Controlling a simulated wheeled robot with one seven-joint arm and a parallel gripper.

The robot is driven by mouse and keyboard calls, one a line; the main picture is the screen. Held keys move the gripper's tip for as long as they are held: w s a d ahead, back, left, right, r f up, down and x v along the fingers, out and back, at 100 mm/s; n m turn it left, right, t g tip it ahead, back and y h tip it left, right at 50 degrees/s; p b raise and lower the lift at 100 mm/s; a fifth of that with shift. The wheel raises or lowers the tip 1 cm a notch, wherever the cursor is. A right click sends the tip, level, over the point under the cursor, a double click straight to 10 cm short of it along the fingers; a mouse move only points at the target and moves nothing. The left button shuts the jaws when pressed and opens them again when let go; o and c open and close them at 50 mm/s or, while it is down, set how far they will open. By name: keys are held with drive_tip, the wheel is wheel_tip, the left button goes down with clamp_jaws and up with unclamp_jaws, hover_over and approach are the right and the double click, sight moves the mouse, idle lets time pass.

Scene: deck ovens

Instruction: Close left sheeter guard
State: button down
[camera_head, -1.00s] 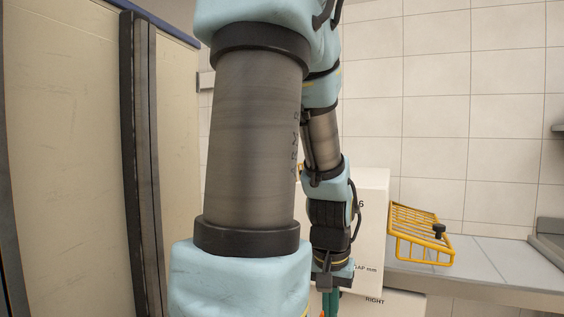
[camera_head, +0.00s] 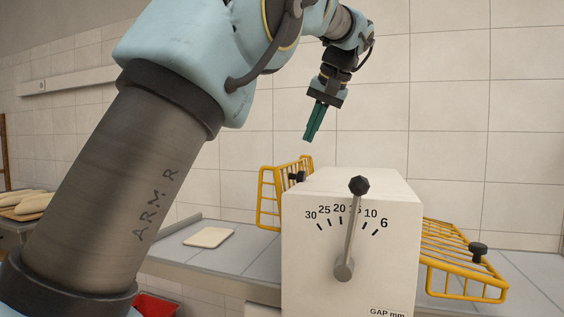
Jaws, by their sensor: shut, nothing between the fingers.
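The left sheeter guard (camera_head: 261,200) is a yellow wire frame with a black knob (camera_head: 296,177). It stands raised, steeply upright, against the left side of the white sheeter housing (camera_head: 310,270), which hides part of it. My gripper (camera_head: 308,139) points down in the air, above the guard's top edge and the housing's rear left, apart from both as far as I can tell. Its green fingers are together with nothing between them.
The right guard (camera_head: 466,285) slopes down to the right, with its own black knob (camera_head: 478,248). The gap lever (camera_head: 352,230) stands up on the housing front. A flat dough piece (camera_head: 208,237) lies on the left grey table (camera_head: 165,249). Loaves (camera_head: 32,204) sit far left.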

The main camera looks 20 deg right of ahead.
drive_tip(key=s+d+r, duration=0.1)
approach(284, 173)
drive_tip(key=d+f, duration=0.2)
drive_tip(key=f, duration=0.1)
drive_tip(key=shift+s+d, duration=0.15)
drive_tip(key=shift+s, duration=0.2)
drive_tip(key=shift+w+a+f+t+p, duration=0.15)
drive_tip(key=shift+w+a+f+p, duration=0.15)
drive_tip(key=shift+w+a, duration=0.3)
drive_tip(key=shift+w+a+f+t+p, duration=0.2)
drive_tip(key=shift+w+a+p, duration=0.1)
drive_tip(key=shift+w+a, duration=0.25)
drive_tip(key=shift+w+a+f, duration=0.2)
drive_tip(key=shift+w+a, duration=0.1)
drive_tip(key=shift+w, duration=0.15)
